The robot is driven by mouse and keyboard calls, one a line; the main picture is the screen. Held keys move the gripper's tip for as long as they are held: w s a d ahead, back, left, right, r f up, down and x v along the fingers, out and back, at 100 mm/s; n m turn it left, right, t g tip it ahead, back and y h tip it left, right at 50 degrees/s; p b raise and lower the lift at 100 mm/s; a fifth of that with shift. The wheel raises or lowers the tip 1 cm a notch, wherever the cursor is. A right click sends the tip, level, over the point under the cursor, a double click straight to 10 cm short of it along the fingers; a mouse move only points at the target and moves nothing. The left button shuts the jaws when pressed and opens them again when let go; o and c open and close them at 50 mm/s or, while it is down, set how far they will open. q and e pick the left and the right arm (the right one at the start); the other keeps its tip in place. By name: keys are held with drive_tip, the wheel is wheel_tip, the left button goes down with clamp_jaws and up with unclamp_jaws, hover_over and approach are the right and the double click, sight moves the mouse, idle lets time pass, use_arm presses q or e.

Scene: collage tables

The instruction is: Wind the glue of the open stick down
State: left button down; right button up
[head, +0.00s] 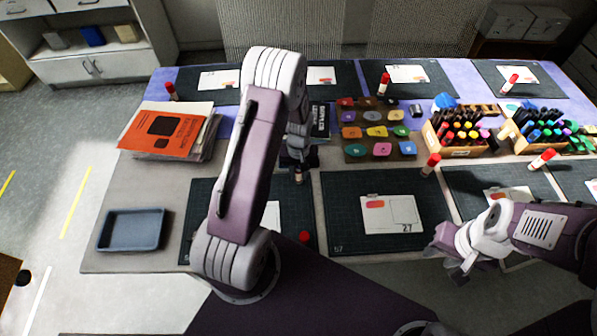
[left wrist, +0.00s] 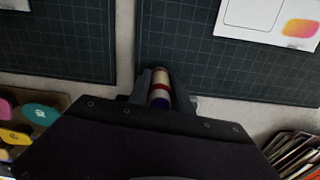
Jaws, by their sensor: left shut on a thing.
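The open glue stick (left wrist: 159,88) is between the two fingers of my left gripper (left wrist: 160,80), which is shut on it. It shows a pale end, a red band and a dark blue-purple part. In the head view my left gripper (head: 298,168) is at the far edge of a dark green mat, with the pale stick (head: 299,178) just below it, mostly hidden. How far the glue stands out cannot be told. A round red cap (head: 305,237) lies on the mat, apart from the stick. My right gripper (head: 452,250) is at the right, above the mats; its opening is unclear.
Other capped red glue sticks stand around, one (head: 431,164) behind the middle mat (head: 345,235). A tray of coloured shapes (head: 396,153) and marker boxes (head: 458,152) fill the centre. A blue-grey tray (head: 133,231) and a paper stack (head: 165,137) are at left.

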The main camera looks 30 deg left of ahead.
use_arm(q)
drive_tip(key=n, duration=0.4)
drive_tip(key=n+p, duration=0.1)
drive_tip(key=n, duration=0.2)
drive_tip(key=shift+n, duration=0.5)
drive_tip(key=n, duration=0.2)
drive_tip(key=shift+n+p, duration=0.3)
drive_tip(key=shift+p, duration=0.05)
drive_tip(key=n, duration=0.4)
drive_tip(key=shift+w+f, duration=0.1)
drive_tip(key=shift+p, duration=0.3)
drive_tip(key=c, duration=1.1)
unclamp_jaws()
drive_tip(key=o, duration=0.6)
